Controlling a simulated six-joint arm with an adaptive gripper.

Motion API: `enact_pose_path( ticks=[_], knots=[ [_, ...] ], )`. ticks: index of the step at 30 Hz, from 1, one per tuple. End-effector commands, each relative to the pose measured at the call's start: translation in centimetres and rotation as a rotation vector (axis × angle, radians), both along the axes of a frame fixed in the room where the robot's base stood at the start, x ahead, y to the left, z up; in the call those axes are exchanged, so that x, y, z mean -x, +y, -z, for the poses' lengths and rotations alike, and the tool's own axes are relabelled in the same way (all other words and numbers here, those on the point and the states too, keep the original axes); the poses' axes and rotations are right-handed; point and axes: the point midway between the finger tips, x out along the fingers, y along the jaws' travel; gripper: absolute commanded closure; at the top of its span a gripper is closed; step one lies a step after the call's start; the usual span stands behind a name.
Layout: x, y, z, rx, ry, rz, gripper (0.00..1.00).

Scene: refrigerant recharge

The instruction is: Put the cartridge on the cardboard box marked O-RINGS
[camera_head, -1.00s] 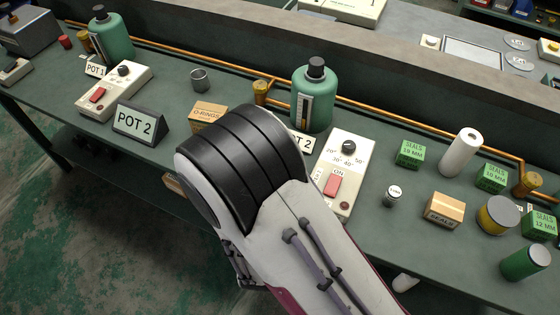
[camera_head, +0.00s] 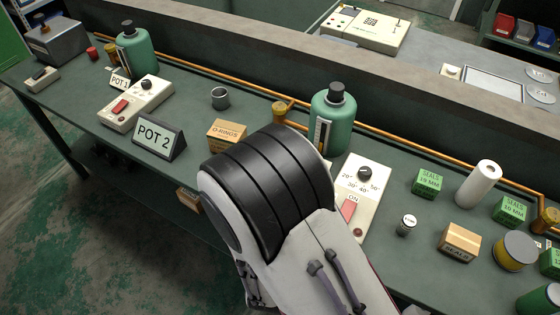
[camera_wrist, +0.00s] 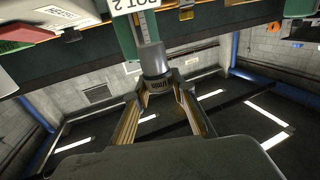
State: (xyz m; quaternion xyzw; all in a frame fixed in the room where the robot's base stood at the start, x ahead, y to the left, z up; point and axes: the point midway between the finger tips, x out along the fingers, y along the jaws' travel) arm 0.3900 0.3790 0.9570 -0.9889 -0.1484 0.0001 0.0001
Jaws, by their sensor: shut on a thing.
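The cardboard box marked O-RINGS (camera_head: 226,134) stands on the green bench in the head view, just behind my arm's black-banded joint. Its top and part of its front show. In the wrist view, my gripper (camera_wrist: 158,84) is shut on the cartridge (camera_wrist: 152,60), a grey cylinder with a dark lettered band between the two fingertips. In the head view my arm hides both gripper and cartridge. I cannot tell how far the cartridge is from the box.
A green bottle (camera_head: 332,118) and a control box with a dial (camera_head: 362,190) are to the right. A copper pipe runs along the back.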

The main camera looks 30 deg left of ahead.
Motion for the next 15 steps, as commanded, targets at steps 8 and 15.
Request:
enact_pose_path(
  ticks=[8,15],
  knots=[
    [-1.6,1.0,-0.5,-0.006,-0.001,0.017,0.99],
    [-3.7,4.9,-1.1,-0.006,-0.001,0.0,0.99]
  ],
)
